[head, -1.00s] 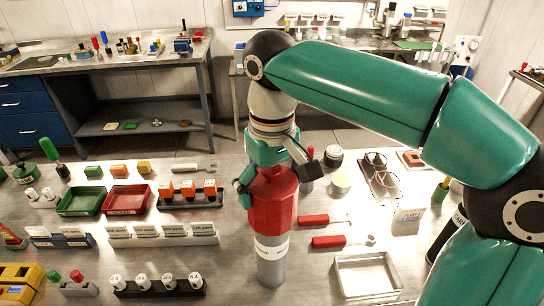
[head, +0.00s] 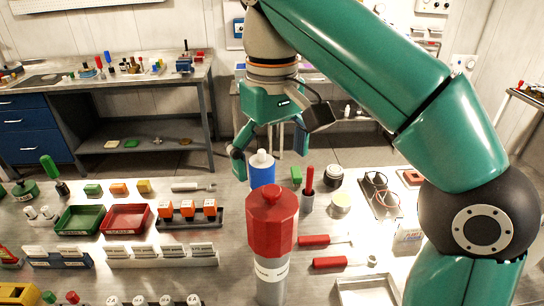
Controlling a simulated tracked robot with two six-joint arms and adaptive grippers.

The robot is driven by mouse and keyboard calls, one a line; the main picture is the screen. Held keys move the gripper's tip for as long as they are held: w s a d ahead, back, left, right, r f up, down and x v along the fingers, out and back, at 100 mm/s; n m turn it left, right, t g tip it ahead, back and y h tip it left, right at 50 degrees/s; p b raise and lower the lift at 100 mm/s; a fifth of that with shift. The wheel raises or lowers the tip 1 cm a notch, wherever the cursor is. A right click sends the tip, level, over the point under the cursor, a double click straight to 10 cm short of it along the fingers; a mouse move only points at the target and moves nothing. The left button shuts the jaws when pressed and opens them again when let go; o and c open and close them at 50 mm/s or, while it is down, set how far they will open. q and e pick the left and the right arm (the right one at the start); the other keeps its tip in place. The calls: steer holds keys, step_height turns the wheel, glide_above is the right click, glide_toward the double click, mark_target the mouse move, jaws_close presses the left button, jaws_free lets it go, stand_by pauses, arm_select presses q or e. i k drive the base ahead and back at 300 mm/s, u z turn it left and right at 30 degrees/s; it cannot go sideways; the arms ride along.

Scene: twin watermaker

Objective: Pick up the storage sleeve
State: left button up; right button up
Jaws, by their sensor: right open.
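A tall grey cylinder (head: 270,289) with a white label band and a red faceted top (head: 271,222) stands upright on the bench, front centre. It may be the storage sleeve, but I cannot read its label. My right gripper (head: 268,158) is open, behind and above the red top in the picture. Its fingers are spread and look clear of that top. A blue bottle (head: 262,175) with a white cap shows between the fingers, behind the red top; I cannot tell how near it is to them. My left gripper is not in view.
A green tray (head: 79,219) and a red tray (head: 126,219) lie at left, beside a rack of orange blocks (head: 188,217). Red-handled tools (head: 325,240) and an empty pale tray (head: 366,292) lie at right. A red-topped grey holder (head: 308,190) stands close behind.

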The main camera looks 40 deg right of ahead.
mark_target(271, 274)
steer(key=k, duration=1)
